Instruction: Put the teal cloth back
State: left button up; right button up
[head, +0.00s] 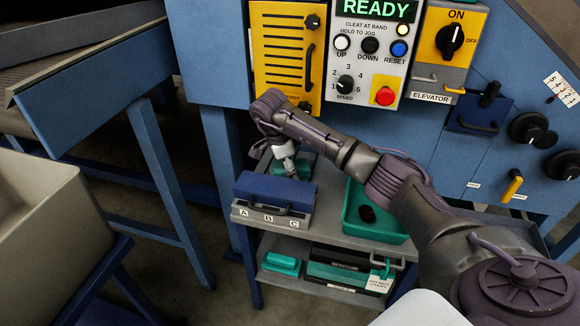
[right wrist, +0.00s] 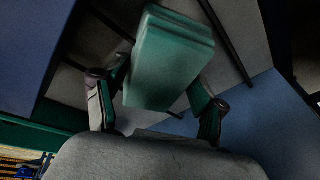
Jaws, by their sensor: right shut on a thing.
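The teal cloth (right wrist: 168,62) is a thick folded pad between the two fingers of my right gripper (right wrist: 158,100) in the right wrist view. In the head view, my right gripper (head: 288,163) points down at the back of the cart's top, behind the blue-lidded box. It is shut on the cloth, whose teal edge (head: 305,166) shows beside the fingers. I cannot tell whether the cloth touches the surface below. My left gripper is not in view.
The box with a blue lid (head: 270,188) and A, B, C labels stands in front of the gripper. A teal tray (head: 357,226) holds a dark lump. A teal item (head: 281,263) lies on the lower shelf (head: 310,287). The control panel (head: 371,45) rises behind.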

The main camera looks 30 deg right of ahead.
jog(key=o, duration=1.1)
jog(key=shift+o, duration=0.2)
jog(key=p+v, duration=0.1)
jog(key=v, duration=0.3)
jog(key=shift+w+r, duration=0.1)
jog(key=shift+r, duration=0.15)
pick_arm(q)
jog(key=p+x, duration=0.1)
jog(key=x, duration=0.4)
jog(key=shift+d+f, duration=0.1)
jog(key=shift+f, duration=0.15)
pick_arm(e)
jog(key=v, duration=0.7)
jog(key=shift+a+r, duration=0.2)
jog(key=shift+r, duration=0.05)
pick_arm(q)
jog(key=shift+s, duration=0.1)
pick_arm(e)
jog(key=shift+f, duration=0.1)
